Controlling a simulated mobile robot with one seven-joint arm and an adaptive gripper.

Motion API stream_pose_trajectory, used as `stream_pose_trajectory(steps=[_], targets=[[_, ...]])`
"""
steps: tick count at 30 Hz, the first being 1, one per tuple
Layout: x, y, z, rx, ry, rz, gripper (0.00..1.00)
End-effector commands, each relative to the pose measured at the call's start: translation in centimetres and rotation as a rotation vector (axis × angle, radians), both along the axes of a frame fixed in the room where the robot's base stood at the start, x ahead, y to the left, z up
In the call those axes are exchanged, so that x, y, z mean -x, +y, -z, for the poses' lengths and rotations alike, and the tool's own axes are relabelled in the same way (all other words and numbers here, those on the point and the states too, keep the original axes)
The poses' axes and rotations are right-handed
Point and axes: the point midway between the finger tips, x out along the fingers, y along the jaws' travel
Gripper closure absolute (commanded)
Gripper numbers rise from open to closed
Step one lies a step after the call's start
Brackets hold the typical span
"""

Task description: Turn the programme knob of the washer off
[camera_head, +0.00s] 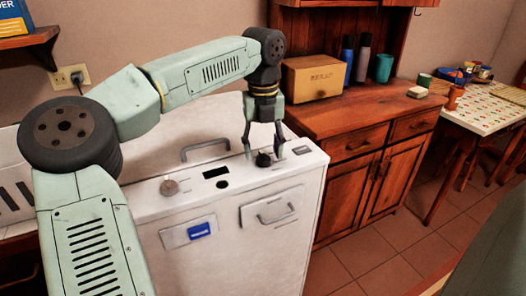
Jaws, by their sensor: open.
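The white washer (270,252) stands in front of me, with its controls along the sloped top panel. A silver-grey round knob (170,187) sits toward the left; the picture does not label which one is the programme knob. A small dark display (216,172) and a small black button (222,184) lie between them.
A grey bar handle (206,148) stands up on the washer's top behind the panel. A wooden cabinet (345,118) to the right holds a wooden box (314,78), bottles and a teal cup (384,68). Tiled floor (400,230) is clear at right.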

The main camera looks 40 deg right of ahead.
Motion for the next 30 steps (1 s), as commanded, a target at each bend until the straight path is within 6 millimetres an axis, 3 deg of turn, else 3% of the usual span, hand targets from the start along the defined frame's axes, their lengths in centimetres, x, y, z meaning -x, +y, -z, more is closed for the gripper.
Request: stream_pose_trajectory(steps=[9,15,30], targets=[[0.0,-0.1,-6.9,0.004,-0.003,-0.001,0.49],[0.1,-0.1,-9.7,0.002,0.000,0.000,0.49],[0.0,0.0,-10.6,0.001,0.000,0.000,0.49]])
